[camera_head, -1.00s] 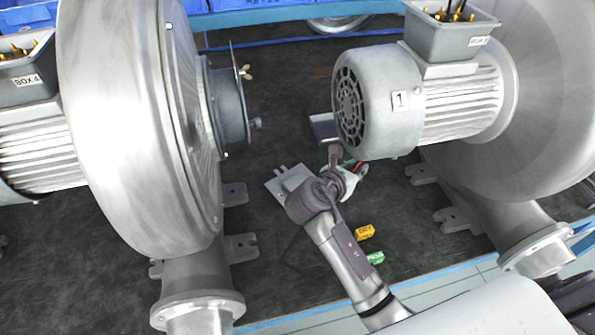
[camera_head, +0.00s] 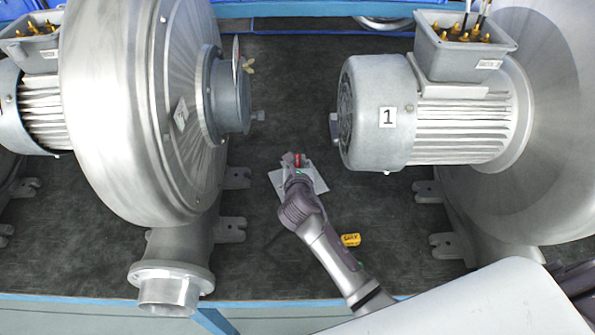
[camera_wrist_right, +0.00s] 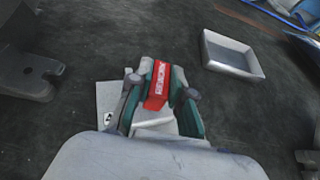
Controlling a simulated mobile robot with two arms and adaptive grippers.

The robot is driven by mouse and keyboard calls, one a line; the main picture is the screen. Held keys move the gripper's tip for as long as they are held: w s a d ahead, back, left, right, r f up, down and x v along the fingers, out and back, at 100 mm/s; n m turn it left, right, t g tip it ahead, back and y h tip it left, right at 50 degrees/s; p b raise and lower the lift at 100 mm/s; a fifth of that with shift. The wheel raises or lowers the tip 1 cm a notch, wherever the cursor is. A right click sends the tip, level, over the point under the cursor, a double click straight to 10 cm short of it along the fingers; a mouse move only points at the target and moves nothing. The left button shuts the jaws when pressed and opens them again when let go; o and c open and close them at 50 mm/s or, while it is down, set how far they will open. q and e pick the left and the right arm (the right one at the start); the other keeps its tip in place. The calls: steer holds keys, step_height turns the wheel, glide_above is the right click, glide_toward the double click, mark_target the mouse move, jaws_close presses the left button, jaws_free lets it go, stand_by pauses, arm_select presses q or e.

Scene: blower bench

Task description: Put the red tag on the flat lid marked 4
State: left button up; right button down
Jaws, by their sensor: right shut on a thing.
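My right gripper (camera_head: 296,163) is shut on the red tag (camera_wrist_right: 158,85), which sits between the fingertips in the wrist view. The red tag also shows as a small red patch in the head view (camera_head: 299,158). The gripper is over a flat pale lid (camera_head: 318,180) on the dark bench mat. The lid's left part shows beside the fingers in the wrist view (camera_wrist_right: 109,94), with a small number label that I cannot read surely. The fingers and wrist hide the lid's middle. I cannot tell whether the tag touches the lid. My left gripper is not in view.
A yellow tag (camera_head: 350,240) lies right of my forearm. A blower (camera_head: 140,110) stands left, and a motor marked 1 (camera_head: 385,115) stands right. A shallow metal tray (camera_wrist_right: 207,52) lies beyond the gripper. The mat between the blowers is mostly clear.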

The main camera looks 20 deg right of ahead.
step_height(320, 180, down, 3)
steer(key=shift+r+b, duration=0.1)
steer(key=shift+b, duration=0.2)
steer(key=shift+f, duration=0.35)
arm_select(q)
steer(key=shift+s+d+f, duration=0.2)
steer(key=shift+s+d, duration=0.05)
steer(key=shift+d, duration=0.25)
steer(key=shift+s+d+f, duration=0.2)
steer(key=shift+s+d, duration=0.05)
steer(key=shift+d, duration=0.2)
arm_select(e)
steer(key=shift+f, duration=0.1)
steer(key=c, duration=1.1)
jaws_free()
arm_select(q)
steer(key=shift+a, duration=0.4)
arm_select(e)
steer(key=shift+o, duration=0.2)
